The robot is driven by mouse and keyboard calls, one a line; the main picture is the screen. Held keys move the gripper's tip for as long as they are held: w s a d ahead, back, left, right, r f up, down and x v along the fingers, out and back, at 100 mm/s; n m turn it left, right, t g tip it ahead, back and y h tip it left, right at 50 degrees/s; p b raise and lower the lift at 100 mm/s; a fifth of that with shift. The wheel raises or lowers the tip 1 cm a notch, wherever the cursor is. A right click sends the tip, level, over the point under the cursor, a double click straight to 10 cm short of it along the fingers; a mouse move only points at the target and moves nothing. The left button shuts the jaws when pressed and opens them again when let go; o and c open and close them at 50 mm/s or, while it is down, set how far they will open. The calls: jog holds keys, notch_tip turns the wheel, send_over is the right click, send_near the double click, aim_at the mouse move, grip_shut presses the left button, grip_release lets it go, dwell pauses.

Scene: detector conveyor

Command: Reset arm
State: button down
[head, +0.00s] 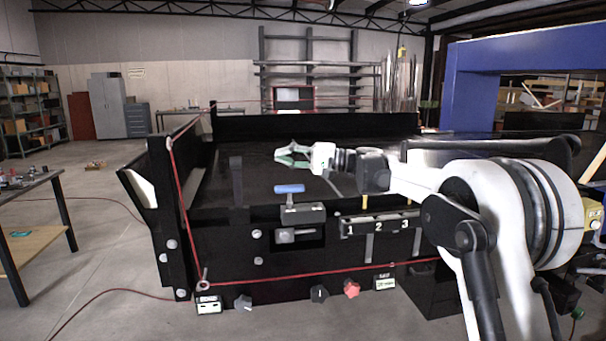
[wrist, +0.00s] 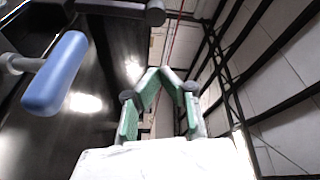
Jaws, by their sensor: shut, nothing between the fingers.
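My gripper (head: 279,153) is stretched out to the left over the black conveyor (head: 240,165) in the head view, with nothing in its fingers. In the wrist view my gripper (wrist: 167,72) shows its green-padded fingers meeting at the tips, so it is shut and empty. The white arm reaches in from the right side of the head view and hides part of the conveyor behind it.
A blue handle (head: 289,189) stands on the conveyor's front, below the gripper; it also shows in the wrist view (wrist: 55,75). Numbered slots (head: 378,226), dark and red knobs (head: 351,289) and a red cord (head: 300,274) line the front. A table (head: 35,187) stands left.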

jog(key=s+d+f+m+t+h+b, duration=0.1)
jog(key=s+d+f+t+h, duration=0.1)
jog(key=s+d+f+h, duration=0.4)
jog(key=s+d+f+m+t+h+b, duration=0.1)
jog(key=s+d+f+h, duration=0.5)
jog(key=s, duration=2)
jog(key=s+d+f+t+h+b, duration=0.1)
jog(key=s+d+f+t+h, duration=0.2)
jog(key=s+d+f, duration=1)
jog(key=s+d+h, duration=0.3)
jog(key=d, duration=0.5)
jog(key=shift+d+m+h, duration=0.15)
jog(key=shift+m+h, duration=0.15)
jog(key=shift+m, duration=0.1)
